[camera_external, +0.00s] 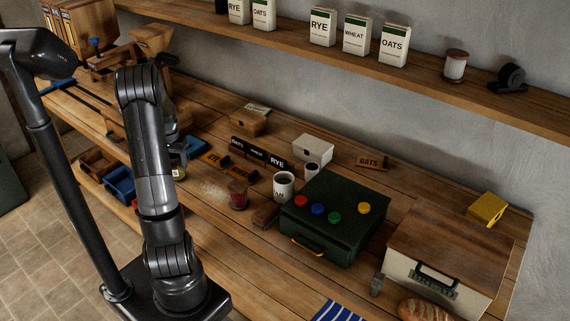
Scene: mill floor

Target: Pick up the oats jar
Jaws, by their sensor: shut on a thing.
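A small pale jar (179,173), which I take to be the oats jar, shows just right of my dark arm, over the workbench. My gripper (179,157) is at the jar's top, largely hidden by my own arm links, and is shut on it. The jar looks upright. Its label is too small to read, and I cannot tell whether its base touches the bench.
A dark red jar (238,195), a white mug (284,186) and a green case (334,216) with coloured knobs stand to the right. Dark signs (258,153) stand behind. Blue bins (120,184) sit lower left. A shelf (430,78) with grain boxes runs above.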

